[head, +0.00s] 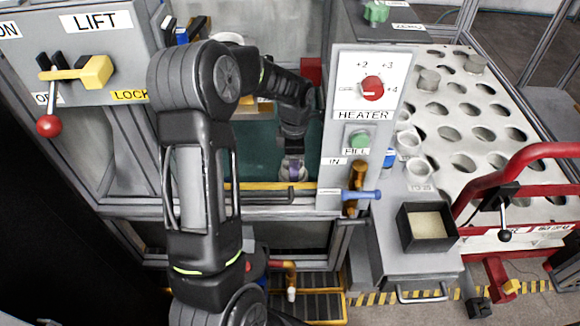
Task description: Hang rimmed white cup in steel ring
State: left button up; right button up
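White cups stand at the right, one (418,170) in front of another (408,142), on the grey ledge beside the heater panel. I cannot tell which is the rimmed white cup. A pale round shape (228,39) shows partly behind my arm; I cannot tell what it is. I cannot make out a steel ring for certain. My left arm reaches up and bends down into the bay left of the heater panel. Its gripper (292,172) is low in the bay, small and partly hidden; its fingers and anything in them are unclear. My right gripper is not in view.
The heater panel (372,115) stands right of my arm, with a blue-handled valve (361,194) below. A perforated metal table (470,110) holds a few grey cylinders. A black box (427,228) and red rail (505,180) are nearer. The lift lever (75,75) is far left.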

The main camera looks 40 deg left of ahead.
pick_arm(q)
jog(key=shift+d+r, duration=0.15)
jog(key=o, duration=1.4)
jog(key=shift+r, duration=0.25)
notch_tip(320, 180, up, 12)
jog(key=p, duration=0.1)
jog(key=shift+f, duration=0.25)
jog(key=shift+p, duration=0.3)
